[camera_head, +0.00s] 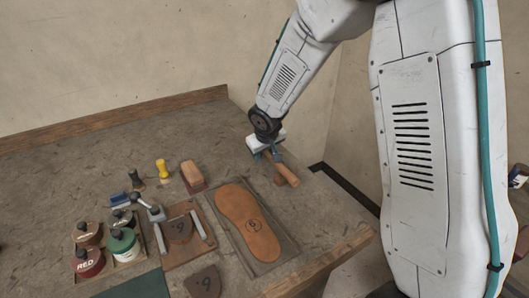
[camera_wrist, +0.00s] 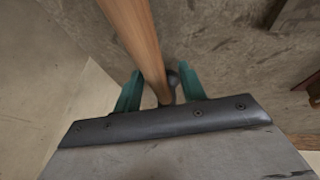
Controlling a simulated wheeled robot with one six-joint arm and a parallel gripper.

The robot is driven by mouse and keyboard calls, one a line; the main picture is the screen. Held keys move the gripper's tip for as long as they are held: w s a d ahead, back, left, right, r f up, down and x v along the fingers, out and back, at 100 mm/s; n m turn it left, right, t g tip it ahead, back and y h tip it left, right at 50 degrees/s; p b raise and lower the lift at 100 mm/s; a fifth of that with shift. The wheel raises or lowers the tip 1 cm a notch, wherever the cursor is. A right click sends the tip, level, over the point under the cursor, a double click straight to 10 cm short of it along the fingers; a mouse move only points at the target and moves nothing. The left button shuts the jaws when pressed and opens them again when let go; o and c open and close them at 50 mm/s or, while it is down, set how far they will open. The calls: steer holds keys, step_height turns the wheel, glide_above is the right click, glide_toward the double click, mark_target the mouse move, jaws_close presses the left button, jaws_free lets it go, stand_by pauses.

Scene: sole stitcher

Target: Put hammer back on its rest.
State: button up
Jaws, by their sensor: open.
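The hammer has a light wooden handle (camera_head: 287,172) and lies at the right end of the bench, beyond the sole tray. In the wrist view, its handle (camera_wrist: 140,38) runs from the top edge down between my two teal fingers, with a dark rounded part, seemingly the head (camera_wrist: 172,84), near the fingertips. My gripper (camera_wrist: 160,90) is open, with a finger on either side of the handle; it also shows over the hammer in the head view (camera_head: 268,156). A small wooden block (camera_head: 280,180) shows beside the handle; I cannot tell whether it is the rest.
A tan sole (camera_head: 252,222) lies in a grey tray (camera_head: 232,232). To its left are a clamp board (camera_head: 182,255), paint jars (camera_head: 122,245), a yellow-handled tool (camera_head: 163,170) and a brush block (camera_head: 192,175). The bench's wooden edge (camera_head: 325,262) is near my arm. The back left is clear.

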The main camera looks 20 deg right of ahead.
steer(key=v, duration=1.2)
steer(key=s+d+r+m+g, duration=0.15)
steer(key=s+r, duration=0.25)
steer(key=s, duration=0.5)
steer(key=s+d+r, duration=0.3)
steer(key=s+r, duration=0.1)
steer(key=s, duration=0.4)
steer(key=s+m+g+y, duration=0.1)
steer(key=s+g, duration=0.1)
steer(key=s, duration=1.4)
steer(key=shift+r, duration=0.4)
